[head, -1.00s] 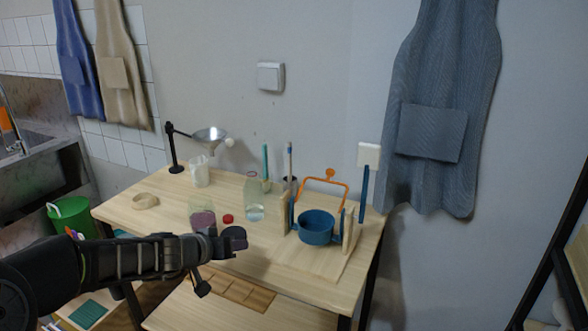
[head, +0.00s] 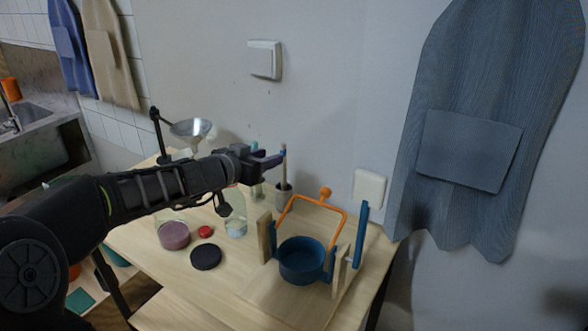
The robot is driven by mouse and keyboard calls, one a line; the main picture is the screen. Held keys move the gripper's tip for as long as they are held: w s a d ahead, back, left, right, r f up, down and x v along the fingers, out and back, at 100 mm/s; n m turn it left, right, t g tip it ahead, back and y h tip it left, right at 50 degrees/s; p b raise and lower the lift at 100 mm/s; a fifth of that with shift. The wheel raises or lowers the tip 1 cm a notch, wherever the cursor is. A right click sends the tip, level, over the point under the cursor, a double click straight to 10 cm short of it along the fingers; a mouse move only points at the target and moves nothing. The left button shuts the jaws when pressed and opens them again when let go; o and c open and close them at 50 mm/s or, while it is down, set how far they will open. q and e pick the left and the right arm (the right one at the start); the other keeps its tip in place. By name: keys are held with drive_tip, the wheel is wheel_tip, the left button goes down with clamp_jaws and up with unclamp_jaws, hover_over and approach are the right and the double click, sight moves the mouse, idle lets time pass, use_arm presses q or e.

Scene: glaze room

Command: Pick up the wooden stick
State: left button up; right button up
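A thin wooden stick (head: 284,150) with a blue band stands upright in a dark cup (head: 283,191) at the back of the table. My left gripper (head: 279,159) is at the upper part of the stick, coming from the left with its fingers pointing right. The fingers overlap the stick in the picture. I cannot tell whether they touch it, or whether they are apart or closed. My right gripper is not in view.
A blue pot (head: 301,262) with an orange handle frame (head: 325,192) stands between wooden uprights at the right. A glass bottle (head: 236,221), a red cap (head: 205,231), a black disc (head: 206,257) and a jar (head: 174,236) stand nearer. A metal funnel (head: 190,129) is behind my arm.

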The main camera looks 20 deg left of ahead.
sight(283, 152)
use_arm(q)
drive_tip(key=shift+s, duration=0.15)
drive_tip(key=x, duration=0.2)
drive_tip(key=shift+w+f, duration=0.1)
drive_tip(key=shift+w, duration=0.25)
drive_tip(key=p+x, duration=0.2)
drive_tip(key=x, duration=0.3)
drive_tip(key=shift+w, duration=0.15)
drive_tip(key=shift+c, duration=0.2)
idle(0.5)
